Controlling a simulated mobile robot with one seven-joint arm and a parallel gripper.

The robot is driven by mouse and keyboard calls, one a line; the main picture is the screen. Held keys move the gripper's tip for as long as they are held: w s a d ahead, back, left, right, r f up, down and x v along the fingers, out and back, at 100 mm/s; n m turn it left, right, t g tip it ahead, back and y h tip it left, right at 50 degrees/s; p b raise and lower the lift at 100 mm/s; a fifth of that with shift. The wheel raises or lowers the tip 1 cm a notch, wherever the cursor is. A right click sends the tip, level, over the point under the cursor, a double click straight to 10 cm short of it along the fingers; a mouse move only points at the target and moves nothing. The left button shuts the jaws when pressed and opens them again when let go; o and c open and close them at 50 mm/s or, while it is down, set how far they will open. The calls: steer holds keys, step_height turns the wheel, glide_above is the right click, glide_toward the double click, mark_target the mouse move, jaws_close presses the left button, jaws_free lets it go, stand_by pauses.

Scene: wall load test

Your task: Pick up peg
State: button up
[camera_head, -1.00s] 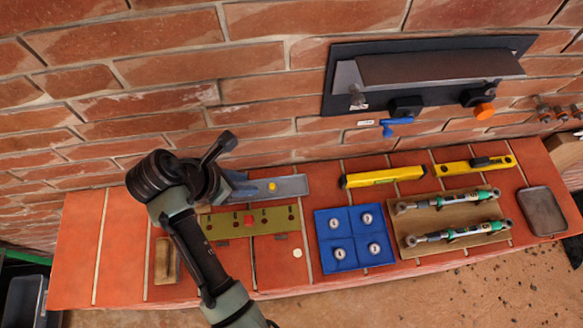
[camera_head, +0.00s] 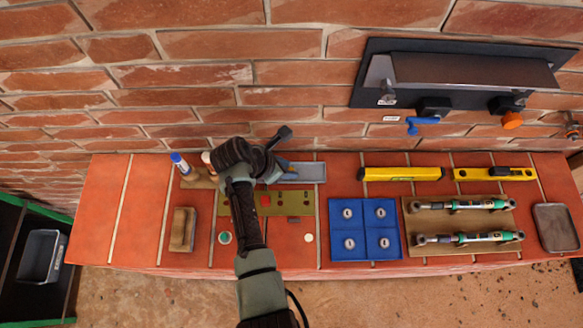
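No thing is clearly recognisable as the peg. A small red piece (camera_head: 265,201) sits on an olive strip with dark holes (camera_head: 297,210), and it may be a peg. My gripper (camera_head: 272,170) is at the back of the ledge, over the left end of a grey plate (camera_head: 310,173), just above the strip in the picture. Its fingertips are hidden by my wrist, so I cannot see whether it is open or holds anything. A bit of blue shows beside it.
A brick wall rises behind the ledge. A blue tray with round pieces (camera_head: 365,213), a wooden board with two green-and-silver tools (camera_head: 440,246) and two yellow levels (camera_head: 402,174) lie to the right. A wooden block (camera_head: 183,229) and a blue-capped tube (camera_head: 180,163) are left.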

steer(key=shift+w+d+f, duration=0.1)
steer(key=shift+d+f, duration=0.1)
steer(key=shift+f, duration=0.25)
jaws_close()
